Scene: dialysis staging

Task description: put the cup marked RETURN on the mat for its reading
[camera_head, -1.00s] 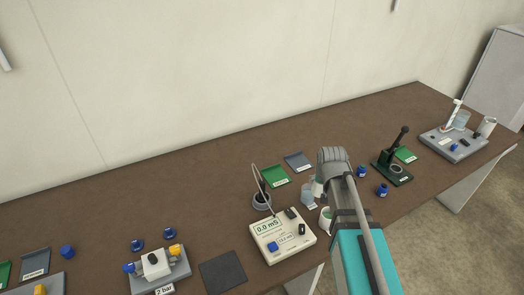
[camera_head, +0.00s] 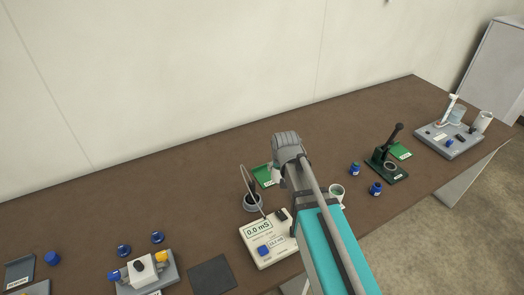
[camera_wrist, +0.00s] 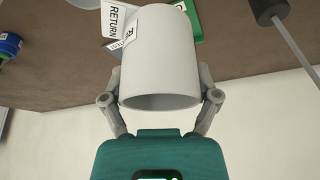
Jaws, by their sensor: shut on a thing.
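The white cup (camera_wrist: 160,60) is between the two fingers of my gripper (camera_wrist: 158,84) in the wrist view. A tag reading RETURN (camera_wrist: 117,20) shows at its upper left, with a second tag partly behind it. My gripper is shut on this cup. A dark square mat (camera_head: 212,274) lies bare to the left of the meter (camera_head: 268,241), which reads 0.0 mS. I cannot tell whether this is the reading mat.
A probe stand (camera_head: 251,203) with a cable is behind the meter. Another cup (camera_head: 337,192) stands right of my arm. Blue-capped bottles (camera_head: 355,169) and a dark green press (camera_head: 386,165) are farther right. A pump fixture (camera_head: 148,272) is left of the mat. The back bench is clear.

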